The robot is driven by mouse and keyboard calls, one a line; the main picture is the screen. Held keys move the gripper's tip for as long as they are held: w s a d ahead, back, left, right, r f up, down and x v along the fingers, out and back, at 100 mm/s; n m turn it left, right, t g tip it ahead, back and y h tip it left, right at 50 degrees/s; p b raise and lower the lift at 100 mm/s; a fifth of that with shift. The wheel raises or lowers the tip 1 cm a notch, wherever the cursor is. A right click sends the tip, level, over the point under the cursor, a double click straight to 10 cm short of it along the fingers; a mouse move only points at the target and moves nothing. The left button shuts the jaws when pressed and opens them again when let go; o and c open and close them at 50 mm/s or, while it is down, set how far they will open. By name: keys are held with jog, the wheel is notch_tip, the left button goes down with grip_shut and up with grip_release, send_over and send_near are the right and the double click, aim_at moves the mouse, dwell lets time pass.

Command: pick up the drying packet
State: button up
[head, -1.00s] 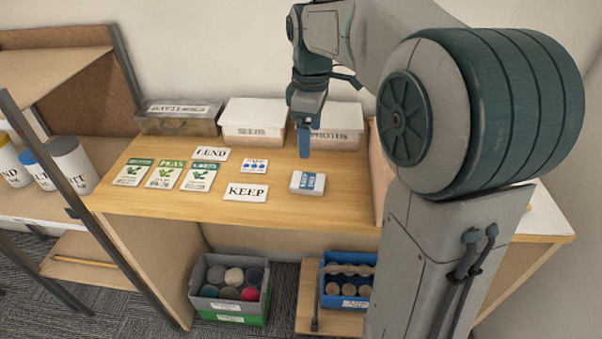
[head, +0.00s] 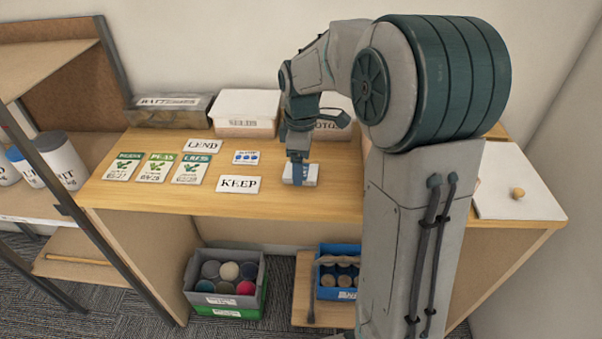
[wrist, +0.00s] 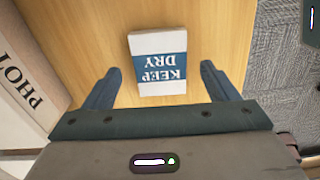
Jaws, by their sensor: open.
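The drying packet (wrist: 158,64) is a small white packet with a blue band reading "KEEP DRY". In the wrist view it lies flat on the wooden desk, just ahead of and between my open fingers. In the head view the packet (head: 309,176) is partly hidden behind my gripper. My gripper (wrist: 162,88) is open and empty, with one blue finger on each side of the packet's near end. In the head view my gripper (head: 297,174) is low over the desk at the packet. I cannot tell whether the fingers touch it.
A KEEP card (head: 238,184), a LEND card (head: 202,146), a small blue-dotted card (head: 246,157) and seed packets (head: 155,167) lie to the left. Lidded boxes (head: 245,108) stand along the wall. A PHOTO box (wrist: 25,95) is near my gripper's left.

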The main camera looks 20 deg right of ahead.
jog(key=shift+f, duration=0.85)
jog(key=c, duration=1.1)
